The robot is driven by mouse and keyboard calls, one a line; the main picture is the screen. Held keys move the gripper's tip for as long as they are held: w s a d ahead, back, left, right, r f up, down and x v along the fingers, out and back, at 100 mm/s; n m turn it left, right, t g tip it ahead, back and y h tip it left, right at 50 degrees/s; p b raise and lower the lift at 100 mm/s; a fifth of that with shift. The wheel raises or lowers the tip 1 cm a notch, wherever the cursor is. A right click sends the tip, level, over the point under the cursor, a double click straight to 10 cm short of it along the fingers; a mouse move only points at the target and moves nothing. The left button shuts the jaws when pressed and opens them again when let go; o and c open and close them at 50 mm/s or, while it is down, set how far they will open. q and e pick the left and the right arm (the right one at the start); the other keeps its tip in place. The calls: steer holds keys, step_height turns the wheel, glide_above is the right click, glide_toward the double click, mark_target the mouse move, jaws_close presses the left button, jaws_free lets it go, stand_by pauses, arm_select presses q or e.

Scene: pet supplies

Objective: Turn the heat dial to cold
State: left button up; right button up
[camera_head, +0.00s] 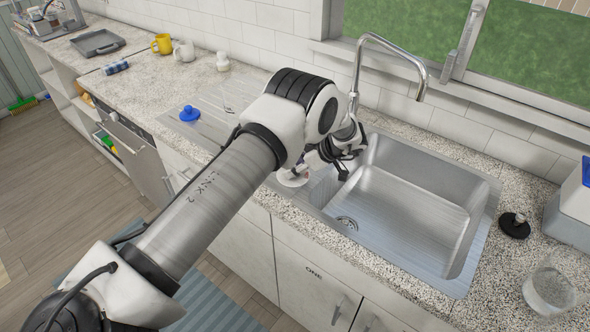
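No part that I can clearly tell to be the heat dial shows. A small white round piece with some red (293,178) sits at the left edge of the sink, partly hidden by my arm; I cannot tell what it is. A blue knob-like piece (190,114) stands on the ribbed drainboard. My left gripper (343,160) is over the left part of the sink basin (410,200), below and in front of the faucet (385,45). Its dark fingers are small and partly overlapped, so their opening is unclear. My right gripper is out of view.
A black plug-like piece (514,225), a clear glass (551,289) and a blue-and-white container (572,205) stand right of the sink. A yellow mug (162,44), a white mug (184,52) and a grey tray (98,42) are on the far left counter.

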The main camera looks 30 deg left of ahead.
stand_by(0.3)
arm_select(q)
steer(key=o, duration=1.1)
steer(key=shift+a, duration=0.1)
steer(key=shift+o, duration=0.2)
steer(key=v, duration=1.2)
